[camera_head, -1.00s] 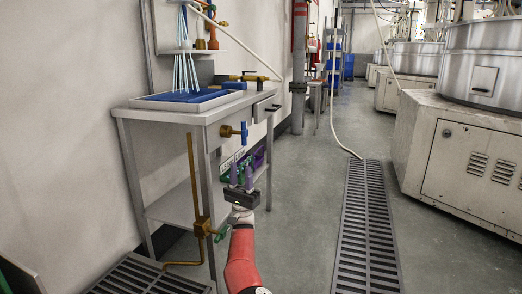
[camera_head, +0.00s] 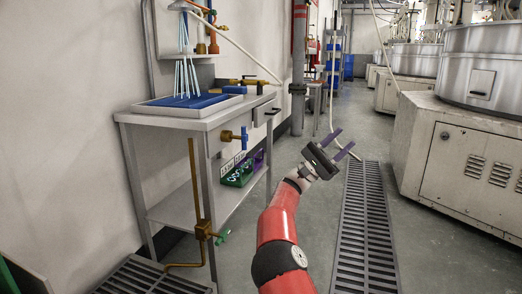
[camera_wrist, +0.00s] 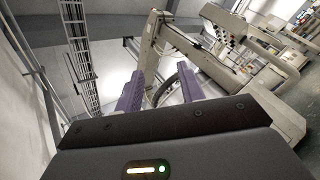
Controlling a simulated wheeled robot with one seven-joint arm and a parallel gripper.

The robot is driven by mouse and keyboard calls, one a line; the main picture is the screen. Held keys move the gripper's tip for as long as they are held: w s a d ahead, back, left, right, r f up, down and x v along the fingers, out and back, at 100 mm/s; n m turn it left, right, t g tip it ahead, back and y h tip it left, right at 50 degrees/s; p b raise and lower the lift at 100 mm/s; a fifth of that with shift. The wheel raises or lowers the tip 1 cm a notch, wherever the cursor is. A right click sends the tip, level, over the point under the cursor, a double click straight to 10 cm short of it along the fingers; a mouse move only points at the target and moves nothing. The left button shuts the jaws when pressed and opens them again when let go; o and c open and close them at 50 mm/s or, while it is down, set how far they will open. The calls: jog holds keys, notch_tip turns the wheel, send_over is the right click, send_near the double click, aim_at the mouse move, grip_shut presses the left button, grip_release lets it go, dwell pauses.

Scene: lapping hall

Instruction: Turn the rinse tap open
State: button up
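A brass tap with a blue handle (camera_head: 237,135) sticks out from the front of the metal sink table (camera_head: 205,122). A brass valve with a green handle (camera_head: 221,237) sits low on a pipe by the table leg. Another brass fitting (camera_head: 249,81) lies along the table top. I cannot tell which of these is the rinse tap. My gripper (camera_head: 345,140) is to the right of the table, over the aisle, touching none of them. Its two purple fingers stand apart and empty, and they also show in the wrist view (camera_wrist: 160,88).
A floor grate (camera_head: 368,225) runs along the aisle. Large machines (camera_head: 460,155) stand at the right. A pale hose (camera_head: 332,100) hangs down the aisle.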

jog(key=s+d+m+y+p, duration=0.1)
jog(key=s+d+y, duration=0.35)
jog(key=d, duration=0.35)
jog(key=s+d+m+y+p, duration=0.1)
jog(key=s+d+y, duration=0.3)
jog(key=s+d, duration=0.3)
jog(key=s+d+f+t+y+p, duration=0.1)
jog(key=s+d+f+y, duration=0.1)
jog(key=s+y, duration=0.15)
jog(key=s+d+f+y+p, duration=0.1)
jog(key=s+d+f+y, duration=0.1)
jog(key=s+y, duration=0.15)
jog(key=s+a+f+m+t+y+p, duration=0.2)
jog(key=s+a+y, duration=0.4)
jog(key=s+a, duration=0.6)
jog(key=s+a+f+m+t+y+p, duration=0.2)
jog(key=s+a+t+y, duration=0.3)
jog(key=s+a, duration=0.7)
jog(key=shift+s+a+f+m+t+y+p, duration=0.35)
jog(key=shift+a+f+y+p, duration=0.2)
jog(key=shift+a, duration=0.35)
